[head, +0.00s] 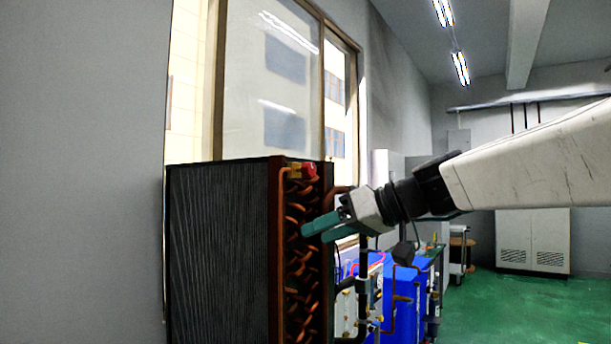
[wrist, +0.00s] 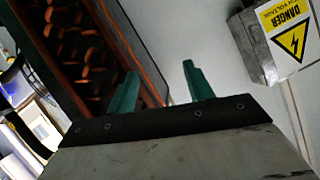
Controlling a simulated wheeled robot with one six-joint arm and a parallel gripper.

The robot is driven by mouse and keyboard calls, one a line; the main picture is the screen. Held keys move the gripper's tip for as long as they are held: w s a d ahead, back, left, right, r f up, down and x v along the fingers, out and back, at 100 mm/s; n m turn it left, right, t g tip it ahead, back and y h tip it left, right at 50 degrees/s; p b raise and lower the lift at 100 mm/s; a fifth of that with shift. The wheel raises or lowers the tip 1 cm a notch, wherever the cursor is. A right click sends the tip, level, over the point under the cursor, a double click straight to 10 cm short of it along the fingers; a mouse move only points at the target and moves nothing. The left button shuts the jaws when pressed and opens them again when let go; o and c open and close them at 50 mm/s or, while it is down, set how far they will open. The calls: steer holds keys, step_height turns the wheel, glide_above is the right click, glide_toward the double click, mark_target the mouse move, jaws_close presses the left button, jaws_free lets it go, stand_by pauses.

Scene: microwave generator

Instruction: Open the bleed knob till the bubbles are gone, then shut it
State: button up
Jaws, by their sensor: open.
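A small red knob (head: 310,170) with brass fittings sits at the top corner of the radiator (head: 216,255), a dark finned block with copper return bends on its side; I take it for the bleed knob. My gripper (head: 314,232) has green fingers, points left and stands below the knob, in front of the copper bends. In the wrist view my gripper (wrist: 160,72) is open with nothing between its fingers. The copper bends (wrist: 85,45) show behind and left of the fingers there. The knob is not seen in the wrist view. I see no bubbles in either view.
Blue equipment (head: 400,300) with pipes stands right of the radiator. A window (head: 270,80) is behind it. A grey box with a yellow danger sign (wrist: 290,33) is at the upper right in the wrist view. Green floor (head: 520,310) is clear at the right.

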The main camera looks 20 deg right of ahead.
mark_target(313, 169)
steer(key=w+d+r+n+t+y, duration=0.1)
steer(key=w+d+r+t, duration=0.5)
steer(key=r, duration=0.5)
steer(key=shift+g, duration=0.4)
steer(key=x, duration=0.8)
steer(key=shift+w+d+r, duration=0.2)
steer(key=shift+w+d, duration=0.05)
steer(key=shift+w, duration=0.2)
steer(key=c, duration=1)
